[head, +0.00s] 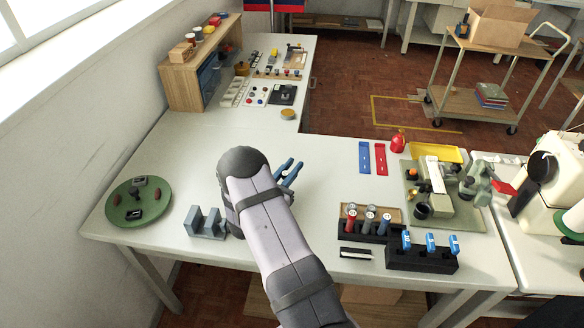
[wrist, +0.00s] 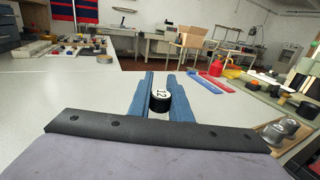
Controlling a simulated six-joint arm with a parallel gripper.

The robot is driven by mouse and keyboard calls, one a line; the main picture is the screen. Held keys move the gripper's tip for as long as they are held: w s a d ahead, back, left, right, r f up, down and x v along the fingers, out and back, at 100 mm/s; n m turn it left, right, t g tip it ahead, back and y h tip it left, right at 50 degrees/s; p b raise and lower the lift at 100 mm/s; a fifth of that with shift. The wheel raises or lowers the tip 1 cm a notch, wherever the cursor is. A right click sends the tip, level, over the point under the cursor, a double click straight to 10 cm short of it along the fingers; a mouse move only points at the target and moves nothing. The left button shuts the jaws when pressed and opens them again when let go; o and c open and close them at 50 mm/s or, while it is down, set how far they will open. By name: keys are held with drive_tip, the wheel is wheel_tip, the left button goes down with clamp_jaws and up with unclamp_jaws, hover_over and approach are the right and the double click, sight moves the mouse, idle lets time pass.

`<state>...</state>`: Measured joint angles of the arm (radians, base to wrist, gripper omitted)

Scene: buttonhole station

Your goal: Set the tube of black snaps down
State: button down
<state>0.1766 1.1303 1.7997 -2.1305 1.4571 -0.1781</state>
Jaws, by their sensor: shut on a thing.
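My gripper (head: 288,172) has blue fingers and is over the white table, right of the arm's rounded dark joint. In the wrist view the two fingers (wrist: 162,92) are shut on a small black tube (wrist: 161,104) with a round white top marked "12". The tube's lower part is hidden, and I cannot tell whether it touches the table. In the head view the tube is hidden. A black rack (head: 362,237) at the front right of the table holds several capped tubes with red, grey and blue bodies.
A second black block (head: 422,262) with blue-and-white items stands right of the rack. A grey notched block (head: 206,224) and a green round tray (head: 124,208) are at left. Blue (head: 364,158) and red (head: 380,158) strips lie behind. The table's middle is mostly clear.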

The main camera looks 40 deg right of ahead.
sight(283, 178)
drive_tip(key=shift+f, duration=0.2)
drive_tip(key=c, duration=1.6)
unclamp_jaws()
drive_tip(key=shift+r, duration=0.1)
drive_tip(key=shift+c, duration=0.2)
drive_tip(key=shift+r, duration=0.2)
drive_tip(key=b+v, duration=0.1)
drive_tip(key=v, duration=0.5)
drive_tip(key=shift+a+f+b, duration=0.15)
drive_tip(key=shift+a+b, duration=0.05)
drive_tip(key=shift+b, duration=0.15)
drive_tip(key=shift+o, duration=0.5)
drive_tip(key=shift+s+a, duration=0.3)
drive_tip(key=shift+a, duration=0.25)
